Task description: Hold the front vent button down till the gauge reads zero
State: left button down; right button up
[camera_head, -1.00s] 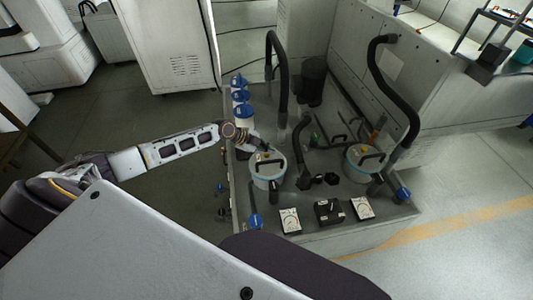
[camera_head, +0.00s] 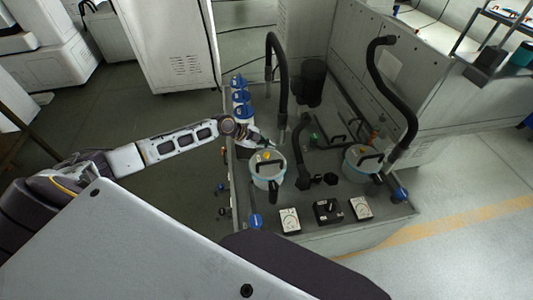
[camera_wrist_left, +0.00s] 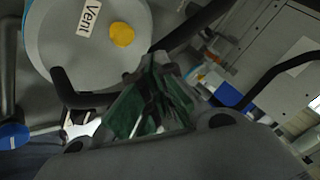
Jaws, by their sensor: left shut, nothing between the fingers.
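A pale canister (camera_head: 268,178) stands at the left of the bench, with a black handle and a yellow button (camera_head: 267,156) on its lid. In the left wrist view the yellow button (camera_wrist_left: 122,35) sits beside a "Vent" label (camera_wrist_left: 89,18). My left gripper (camera_head: 270,143) is shut and empty at the lid's far edge, apart from the button. Its fingertips (camera_wrist_left: 156,62) also show in the left wrist view, below and right of the button. Two white dial gauges (camera_head: 290,220) (camera_head: 361,208) stand at the bench's front; their needles are too small to read. My right gripper is out of view.
A second canister (camera_head: 361,163) with a yellow button stands to the right. A black switch box (camera_head: 328,212) sits between the gauges. Black hoses (camera_head: 277,75) (camera_head: 393,100) arch over the bench. Blue-capped filters (camera_head: 240,97) stand behind my gripper.

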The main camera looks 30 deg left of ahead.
pick_arm(q)
jog(key=shift+r+p, duration=0.6)
jog(key=shift+r, duration=0.65)
